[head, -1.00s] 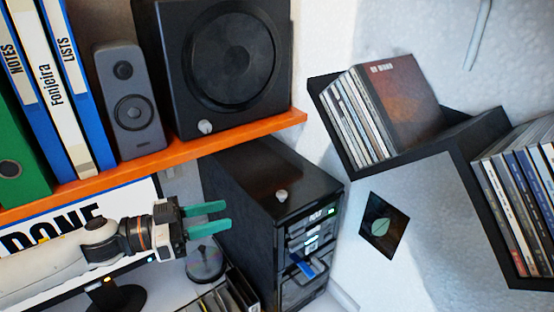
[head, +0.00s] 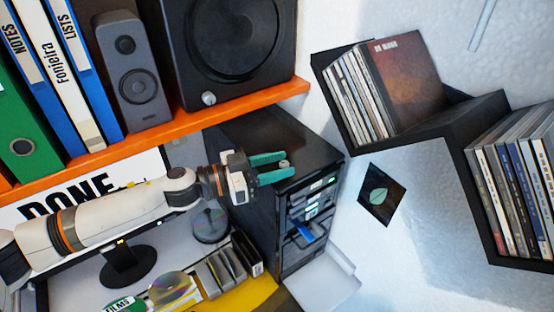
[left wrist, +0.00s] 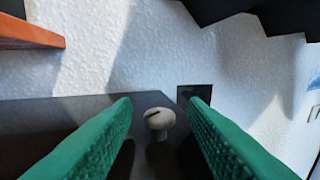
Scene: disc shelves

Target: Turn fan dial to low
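The fan dial (head: 284,164) is a small pale knob on top of the black computer tower (head: 262,140). In the left wrist view the dial (left wrist: 158,122) shows a dark slot mark on its top, pointing to the left. My left gripper (head: 288,167) has green fingers. It is open, with its fingertips close to the dial in the head view. In the left wrist view the dial lies ahead, between the two fingers and apart from both. My right gripper is in neither view.
An orange shelf (head: 200,121) with a speaker (head: 133,70), a subwoofer (head: 228,45) and binders hangs above my left arm. A black disc shelf (head: 455,120) is on the wall at right. Below are a monitor and a yellow disc area (head: 262,290).

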